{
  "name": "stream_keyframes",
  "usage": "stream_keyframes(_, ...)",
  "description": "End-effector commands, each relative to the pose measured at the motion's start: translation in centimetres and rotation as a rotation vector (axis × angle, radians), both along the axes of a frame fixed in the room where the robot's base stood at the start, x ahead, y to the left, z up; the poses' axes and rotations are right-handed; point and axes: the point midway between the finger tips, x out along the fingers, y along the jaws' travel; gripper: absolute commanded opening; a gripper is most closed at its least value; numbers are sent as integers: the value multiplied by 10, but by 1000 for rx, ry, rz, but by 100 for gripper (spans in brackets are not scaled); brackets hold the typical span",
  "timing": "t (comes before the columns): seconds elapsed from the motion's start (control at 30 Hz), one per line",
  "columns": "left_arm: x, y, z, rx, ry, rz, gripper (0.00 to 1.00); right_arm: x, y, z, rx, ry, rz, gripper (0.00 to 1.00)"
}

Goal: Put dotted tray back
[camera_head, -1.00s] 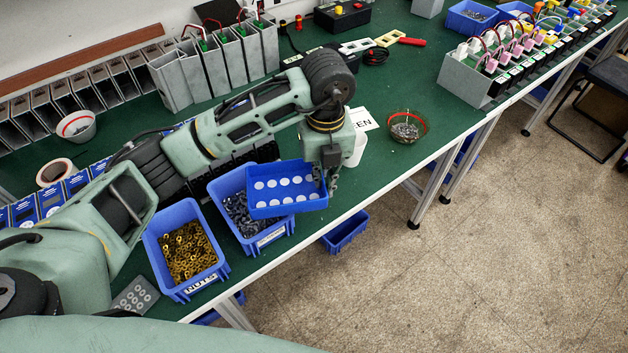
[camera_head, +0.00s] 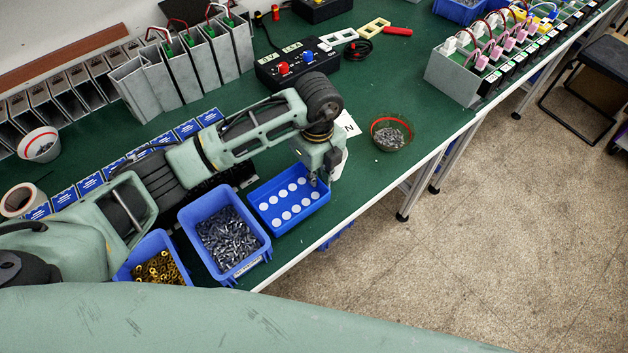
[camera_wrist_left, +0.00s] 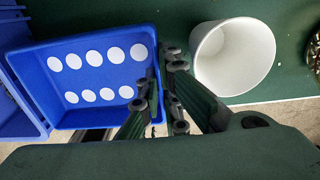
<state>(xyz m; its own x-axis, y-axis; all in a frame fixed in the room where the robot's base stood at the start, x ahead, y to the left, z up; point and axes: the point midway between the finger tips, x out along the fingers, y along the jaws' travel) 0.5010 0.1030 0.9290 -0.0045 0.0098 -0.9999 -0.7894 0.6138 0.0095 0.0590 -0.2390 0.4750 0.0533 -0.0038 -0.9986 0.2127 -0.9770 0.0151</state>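The dotted tray (camera_head: 305,216) is a shallow blue tray with rows of white dots on its floor. It is level, at or just above the green table near its front edge, right of the screw bin. My left gripper (camera_head: 318,180) is at its right side. In the left wrist view the tray (camera_wrist_left: 100,112) fills the left, and the left gripper's fingers (camera_wrist_left: 162,75) are close together on either side of its right wall, apparently pinching it. Contact under the tray is hidden. My right gripper is not in view.
A blue bin of grey screws (camera_head: 228,240) stands close left of the tray, and a bin of brass nuts (camera_head: 160,268) beyond it. A white cup (camera_wrist_left: 233,57) is just right of the fingers. A bowl of small parts (camera_head: 390,133) stands farther right.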

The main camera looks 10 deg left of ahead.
Motion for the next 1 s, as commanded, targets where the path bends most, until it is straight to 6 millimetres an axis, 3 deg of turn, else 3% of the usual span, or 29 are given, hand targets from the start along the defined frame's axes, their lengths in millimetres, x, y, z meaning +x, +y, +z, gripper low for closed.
stream_keyframes(0.13,-2,0,-21,2,6,0,0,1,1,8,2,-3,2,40)
stream_keyframes(0.3,-1,0,-35,1,1,-2,0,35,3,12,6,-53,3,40)
stream_keyframes(0.43,0,0,-36,1,0,-2,0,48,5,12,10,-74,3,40)
stream_keyframes(0.63,0,0,-40,1,1,-2,0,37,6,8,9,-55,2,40)
stream_keyframes(0.77,0,0,-38,1,2,-2,12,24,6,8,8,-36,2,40)
stream_keyframes(1.0,-1,0,-38,1,2,-2,12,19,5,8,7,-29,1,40)
